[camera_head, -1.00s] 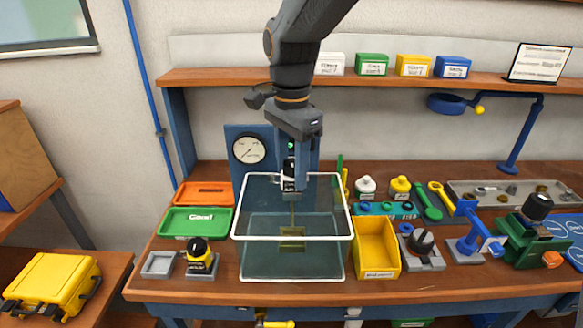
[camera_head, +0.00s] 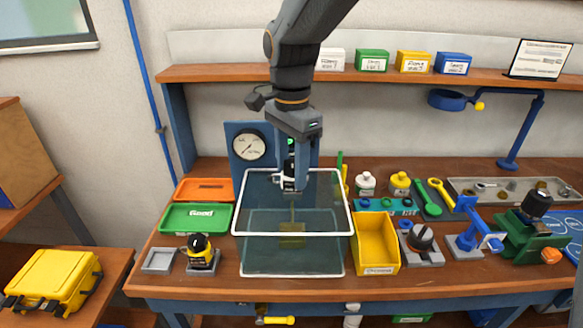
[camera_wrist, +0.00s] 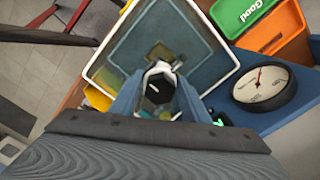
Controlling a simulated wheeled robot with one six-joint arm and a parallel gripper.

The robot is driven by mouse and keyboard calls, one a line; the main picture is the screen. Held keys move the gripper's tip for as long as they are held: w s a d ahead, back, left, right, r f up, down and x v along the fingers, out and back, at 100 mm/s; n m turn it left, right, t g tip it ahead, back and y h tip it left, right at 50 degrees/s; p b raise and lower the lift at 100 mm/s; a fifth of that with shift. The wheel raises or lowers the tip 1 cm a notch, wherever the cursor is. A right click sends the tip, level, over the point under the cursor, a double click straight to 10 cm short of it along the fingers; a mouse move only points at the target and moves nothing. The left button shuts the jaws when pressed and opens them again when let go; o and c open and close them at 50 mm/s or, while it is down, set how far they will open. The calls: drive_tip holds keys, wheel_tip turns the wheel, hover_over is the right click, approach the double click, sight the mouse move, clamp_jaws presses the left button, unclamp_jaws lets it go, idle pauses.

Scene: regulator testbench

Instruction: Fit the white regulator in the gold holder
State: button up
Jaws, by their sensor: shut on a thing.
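The white regulator (camera_head: 289,182), with a black knob, is held in my gripper (camera_head: 293,166). In the wrist view, the regulator (camera_wrist: 159,86) sits between the two blue-grey fingers of my gripper (camera_wrist: 157,97), its black knob facing the camera. The gold holder (camera_head: 292,235) stands inside a clear tank (camera_head: 293,275) with a white rim; it also shows in the wrist view (camera_wrist: 160,53) beyond the regulator. The regulator is at the back part of the tank's rim, above and apart from the holder. My fingers partly cover the regulator.
A gauge panel (camera_head: 234,170) stands behind the tank. Green (camera_head: 180,219) and orange (camera_head: 203,190) trays lie left, with a yellow-and-black regulator (camera_head: 201,254) in front. A yellow bin (camera_head: 377,240) stands close on the right. The tank's rim surrounds the holder.

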sight(292, 197)
drive_tip(key=shift+f+p, duration=0.3)
drive_tip(key=shift+f, duration=3.7)
idle(4.0)
